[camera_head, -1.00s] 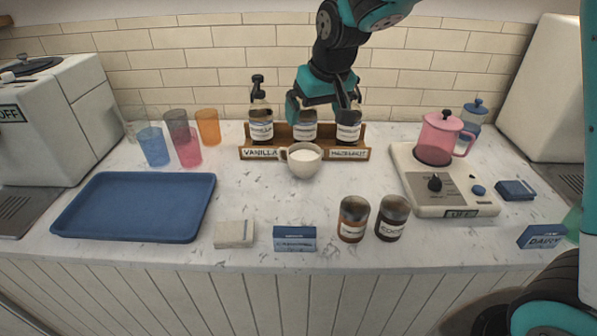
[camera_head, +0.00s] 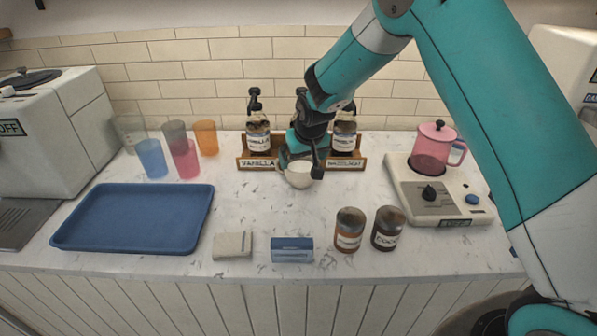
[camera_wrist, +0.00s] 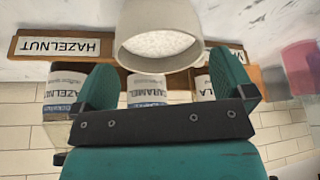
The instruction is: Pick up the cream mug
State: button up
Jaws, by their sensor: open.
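The cream mug (camera_head: 299,178) stands upright on the counter in front of the wooden syrup rack, with white contents inside. In the wrist view the mug (camera_wrist: 160,55) is upside down in the picture, and its rim and white contents show. My gripper (camera_head: 301,161) is just behind and above the mug, partly covering its back. In the wrist view my gripper (camera_wrist: 165,82) is open, one finger to each side of the mug's width. The mug lies at the fingertips; I cannot tell whether they touch it. Its handle is not clearly visible.
Syrup bottles stand in the rack (camera_head: 247,164) close behind the mug. Coloured cups (camera_head: 186,158) and a blue tray (camera_head: 133,246) are at left. Two brown jars (camera_head: 349,230) stand in front right. A scale-like appliance with a pink pot (camera_head: 434,147) is at right.

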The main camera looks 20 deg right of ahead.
aim_at(300, 164)
jog(key=x, duration=0.4)
jog(key=shift+f+p, duration=0.1)
jog(key=shift+p, duration=0.25)
jog(key=c, duration=0.9)
